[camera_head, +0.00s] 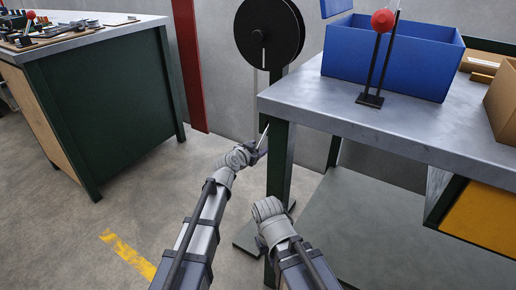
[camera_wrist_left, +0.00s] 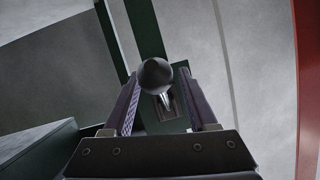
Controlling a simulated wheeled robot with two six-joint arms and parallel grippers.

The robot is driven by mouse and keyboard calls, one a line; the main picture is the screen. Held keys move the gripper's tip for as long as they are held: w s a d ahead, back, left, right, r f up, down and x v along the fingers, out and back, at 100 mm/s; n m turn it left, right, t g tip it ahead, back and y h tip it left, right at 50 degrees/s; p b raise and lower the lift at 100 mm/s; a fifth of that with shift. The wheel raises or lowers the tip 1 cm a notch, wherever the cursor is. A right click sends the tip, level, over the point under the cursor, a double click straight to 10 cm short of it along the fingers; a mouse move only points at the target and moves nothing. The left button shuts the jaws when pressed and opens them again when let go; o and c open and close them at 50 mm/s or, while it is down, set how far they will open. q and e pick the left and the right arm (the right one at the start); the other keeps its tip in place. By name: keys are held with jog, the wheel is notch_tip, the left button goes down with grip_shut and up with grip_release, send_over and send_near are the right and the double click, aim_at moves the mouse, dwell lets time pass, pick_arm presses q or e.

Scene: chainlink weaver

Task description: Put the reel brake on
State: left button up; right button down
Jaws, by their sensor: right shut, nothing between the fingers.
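The black reel (camera_head: 268,34) hangs at the top of a dark green post (camera_head: 280,165). In the left wrist view, a black ball knob (camera_wrist_left: 155,73) on a short metal lever (camera_wrist_left: 166,100) shows against the post, by a slotted plate. I take this lever for the brake. My left gripper (camera_wrist_left: 160,78) is open, with one finger on each side of the knob; contact cannot be told. In the head view my left gripper (camera_head: 260,148) is beside the post's left side. My right gripper (camera_head: 267,208) is shut and empty, lower, in front of the post; its fingertips are hard to see.
A grey bench (camera_head: 365,132) stands right of the post, its corner close to it. On it are a blue bin (camera_head: 390,62) and a red-knobbed lever (camera_head: 383,20) on a black base. A green workbench (camera_head: 110,115) is at left; floor between is clear.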

pick_arm(q)
jog(key=shift+s+r, duration=0.1)
jog(key=p+v, duration=0.2)
jog(key=v, duration=0.5)
jog(key=shift+s+a+p, duration=0.2)
jog(key=shift+s+p, duration=0.05)
jog(key=shift+p, duration=0.05)
dwell(0.3)
